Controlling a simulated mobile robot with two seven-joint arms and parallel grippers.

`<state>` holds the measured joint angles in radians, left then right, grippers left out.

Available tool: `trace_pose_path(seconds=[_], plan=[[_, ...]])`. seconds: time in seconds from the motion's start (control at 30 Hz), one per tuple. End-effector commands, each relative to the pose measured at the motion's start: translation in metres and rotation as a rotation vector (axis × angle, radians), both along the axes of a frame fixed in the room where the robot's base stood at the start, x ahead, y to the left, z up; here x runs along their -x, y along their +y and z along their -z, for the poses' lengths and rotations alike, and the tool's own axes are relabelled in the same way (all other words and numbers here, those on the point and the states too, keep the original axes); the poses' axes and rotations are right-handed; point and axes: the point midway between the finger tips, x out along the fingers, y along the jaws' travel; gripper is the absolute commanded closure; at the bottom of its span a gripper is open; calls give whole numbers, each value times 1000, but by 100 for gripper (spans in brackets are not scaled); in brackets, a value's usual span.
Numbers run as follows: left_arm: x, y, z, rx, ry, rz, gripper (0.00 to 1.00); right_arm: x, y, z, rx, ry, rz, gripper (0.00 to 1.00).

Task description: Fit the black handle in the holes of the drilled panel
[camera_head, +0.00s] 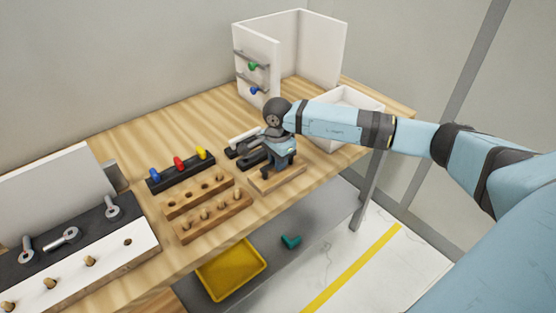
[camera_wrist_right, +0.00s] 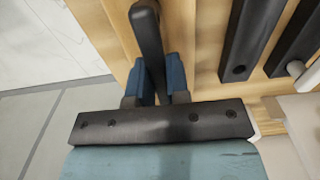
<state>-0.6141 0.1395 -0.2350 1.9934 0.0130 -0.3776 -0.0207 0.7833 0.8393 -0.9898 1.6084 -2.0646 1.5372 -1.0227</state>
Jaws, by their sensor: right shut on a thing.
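My right gripper (camera_head: 283,163) points down over a light wooden block (camera_head: 265,185) near the table's front edge. In the right wrist view its two blue fingers (camera_wrist_right: 160,78) are shut on the black handle (camera_wrist_right: 150,45), a slim dark bar. The fingers hide part of it. A white board (camera_head: 85,270) at the lower left has wooden pegs and a dark hole. An upright white panel (camera_head: 250,52) at the back carries grey bars with a green and a blue knob. I cannot tell which is the drilled panel. My left gripper is not in view.
Dark racks (camera_wrist_right: 240,40) lie beside the gripper. A black rack (camera_head: 180,175) holds blue, red and yellow pieces. Wooden peg blocks (camera_head: 213,218) stand left of the gripper; a white bin (camera_head: 350,97) stands behind it. A yellow tray (camera_head: 231,268) sits on the lower shelf.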

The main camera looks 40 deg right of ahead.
Motion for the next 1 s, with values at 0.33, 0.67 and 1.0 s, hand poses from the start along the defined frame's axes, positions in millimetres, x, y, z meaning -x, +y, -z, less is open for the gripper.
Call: trace_pose_path(seconds=[0.33,0.67,1.0], plan=[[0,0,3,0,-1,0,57,0,0,4,0,0,0,100],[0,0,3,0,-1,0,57,0,0,4,0,0,0,65],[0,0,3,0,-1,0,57,0,0,3,0,0,0,54]])
